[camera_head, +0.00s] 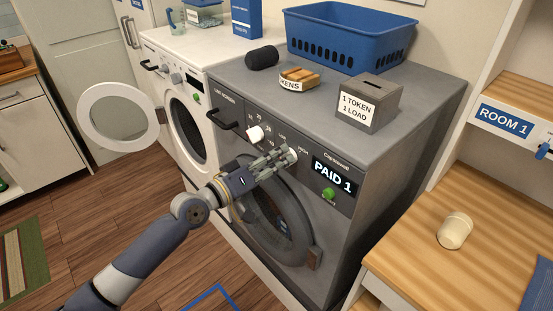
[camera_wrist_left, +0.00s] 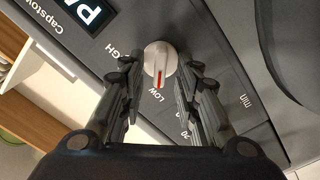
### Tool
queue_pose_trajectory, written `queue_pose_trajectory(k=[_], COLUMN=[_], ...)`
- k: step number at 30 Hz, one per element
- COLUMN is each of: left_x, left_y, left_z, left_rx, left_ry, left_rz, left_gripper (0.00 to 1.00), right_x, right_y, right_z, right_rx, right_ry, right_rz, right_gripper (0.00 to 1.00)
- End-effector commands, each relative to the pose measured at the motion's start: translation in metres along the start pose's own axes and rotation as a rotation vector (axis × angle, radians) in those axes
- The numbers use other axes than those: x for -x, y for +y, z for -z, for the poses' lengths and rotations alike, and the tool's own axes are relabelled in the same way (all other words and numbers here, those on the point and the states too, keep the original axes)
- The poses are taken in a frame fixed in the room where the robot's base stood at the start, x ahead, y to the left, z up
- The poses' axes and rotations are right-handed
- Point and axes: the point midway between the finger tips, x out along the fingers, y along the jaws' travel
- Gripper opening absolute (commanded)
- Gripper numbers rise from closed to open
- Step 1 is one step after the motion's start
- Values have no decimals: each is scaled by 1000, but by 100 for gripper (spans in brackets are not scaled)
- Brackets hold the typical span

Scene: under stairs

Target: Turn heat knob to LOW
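The heat knob (camera_wrist_left: 160,58) is a round white knob with a red line, on the dryer's grey front panel. In the left wrist view its red line points at the LOW label (camera_wrist_left: 159,94). The HIGH label (camera_wrist_left: 127,54) is to its left, partly hidden by a finger. My left gripper (camera_wrist_left: 161,68) is open, with one finger on each side of the knob and gaps showing between fingers and knob. In the head view the gripper (camera_head: 281,160) reaches the panel and partly covers the heat knob (camera_head: 292,154). My right gripper is not in view.
A second white knob (camera_head: 254,133) is left of the gripper. The PAID 1 display (camera_head: 332,176) and green button (camera_head: 328,193) are to its right. The round dryer door (camera_head: 275,224) is below. A blue basket (camera_head: 350,38) and token box (camera_head: 370,102) stand on top.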

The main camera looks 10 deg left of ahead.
Motion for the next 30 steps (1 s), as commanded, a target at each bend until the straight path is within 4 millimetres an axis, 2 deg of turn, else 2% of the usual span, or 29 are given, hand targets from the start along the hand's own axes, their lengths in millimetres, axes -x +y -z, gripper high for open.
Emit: queue_pose_trajectory(k=[8, 11, 19, 30], left_x=[4, 15, 63, 102], left_y=[-1, -1, -1, 0], left_z=[0, -1, -2, -1], left_rx=[-2, -3, -5, -7], left_ry=[-2, -3, -6, -5], left_rz=[2, 3, 4, 1], left_gripper=[30, 30, 30, 30], right_x=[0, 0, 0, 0], right_y=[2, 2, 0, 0], right_z=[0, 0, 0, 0], right_rx=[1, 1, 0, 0], right_ry=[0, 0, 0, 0], right_rz=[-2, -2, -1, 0], right_gripper=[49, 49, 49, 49])
